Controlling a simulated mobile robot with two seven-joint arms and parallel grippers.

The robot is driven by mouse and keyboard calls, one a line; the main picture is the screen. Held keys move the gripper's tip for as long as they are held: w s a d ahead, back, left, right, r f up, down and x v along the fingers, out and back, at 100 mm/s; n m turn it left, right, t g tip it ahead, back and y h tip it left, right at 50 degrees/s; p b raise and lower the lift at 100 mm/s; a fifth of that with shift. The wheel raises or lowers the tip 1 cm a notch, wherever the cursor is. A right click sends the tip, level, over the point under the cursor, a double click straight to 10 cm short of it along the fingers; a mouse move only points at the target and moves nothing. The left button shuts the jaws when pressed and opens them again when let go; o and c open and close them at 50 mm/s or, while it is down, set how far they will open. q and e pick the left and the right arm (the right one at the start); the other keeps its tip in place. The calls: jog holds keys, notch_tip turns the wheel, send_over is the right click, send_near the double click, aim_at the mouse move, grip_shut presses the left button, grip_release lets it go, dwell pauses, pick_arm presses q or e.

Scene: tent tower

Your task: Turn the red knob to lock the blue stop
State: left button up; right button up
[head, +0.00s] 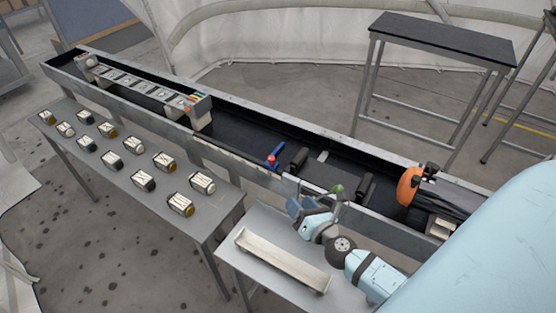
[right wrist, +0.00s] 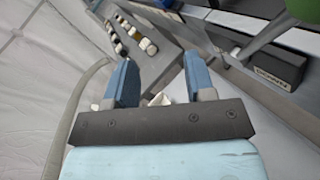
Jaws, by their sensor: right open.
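The red knob (head: 271,158) sits on the blue stop (head: 277,150), a small bar inside the long dark trough, near its front wall in the head view. My right gripper (head: 307,205) is open and empty. It hangs over the small front table, in front of the trough and to the right of the knob, well apart from it. In the right wrist view the two blue fingers (right wrist: 160,82) stand wide apart with nothing held between them. The knob and the stop cannot be made out in that view. My left gripper is not in view.
A beige tray (head: 283,261) lies on the small front table. Several labelled blocks (head: 145,180) stand on the grey table at left. Black blocks (head: 298,158) and an orange ring (head: 408,186) are in the trough. A green knob (head: 337,190) is behind my gripper.

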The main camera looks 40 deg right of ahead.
aim_at(273, 162)
jog(key=w+n+p, duration=0.1)
jog(key=w+n, duration=0.1)
jog(key=w, duration=0.2)
jog(key=w+d+r+n, duration=0.1)
jog(key=w+n, duration=0.1)
jog(key=w, duration=0.3)
jog(key=w+d+r+n+p, duration=0.1)
jog(key=w, duration=0.3)
jog(key=shift+w+d+n+t+p, duration=0.15)
jog(key=shift+w+n+t+p, duration=0.15)
jog(key=shift+w+n+t, duration=0.1)
jog(key=shift+w, duration=0.7)
jog(key=shift+c, duration=0.5)
